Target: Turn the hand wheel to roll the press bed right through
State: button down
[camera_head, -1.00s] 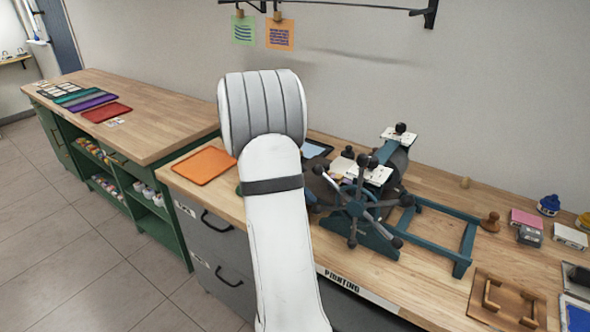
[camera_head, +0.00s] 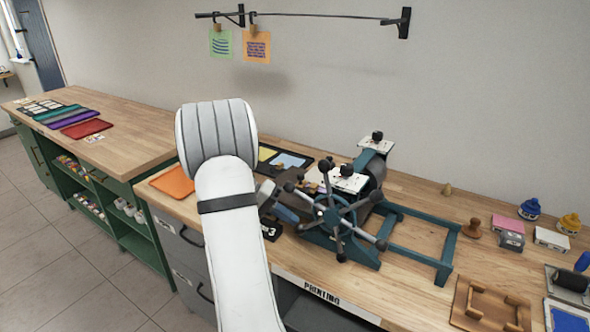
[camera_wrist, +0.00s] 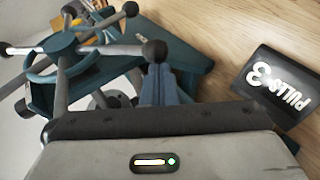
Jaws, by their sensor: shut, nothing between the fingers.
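The hand wheel (camera_head: 333,214) is a teal hub with several metal spokes ending in black knobs, on the near side of the press. It also fills the upper left of the wrist view (camera_wrist: 50,54). The press has a teal frame (camera_head: 420,235) with rails running right and a roller (camera_head: 372,168) above. Which part is the bed is hard to tell. My gripper (camera_head: 287,213) is at the wheel's left side, partly behind my arm. In the wrist view its fingers (camera_wrist: 157,84) are shut and empty, just below a black knob; contact is not clear.
A black sign reading "PULLS 3" (camera_wrist: 287,85) lies by the gripper on the bench, also in the head view (camera_head: 270,228). An orange tray (camera_head: 172,182) is left. A wooden block with handles (camera_head: 490,304), stamps and ink pots stand right. Bench right of the rails is partly clear.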

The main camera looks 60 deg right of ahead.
jog(key=shift+s, duration=0.1)
jog(key=d+v, duration=0.2)
jog(key=v, duration=1.1)
jog(key=shift+w+d+r+p, duration=0.3)
jog(key=shift+d+r+p, duration=0.05)
jog(key=s+a+r+n+t, duration=0.2)
jog(key=a+n+t, duration=0.55)
jog(key=a, duration=1.25)
jog(key=s+a+f+n+t+y, duration=0.1)
jog(key=s+a+n, duration=0.3)
jog(key=a, duration=0.5)
jog(key=s+a+f+n+t+y, duration=0.2)
jog(key=s+a+n+t+y, duration=0.1)
jog(key=a, duration=0.6)
jog(key=shift+s+f+n+t, duration=0.25)
jog(key=shift+s+n+t, duration=0.45)
jog(key=shift+s, duration=0.3)
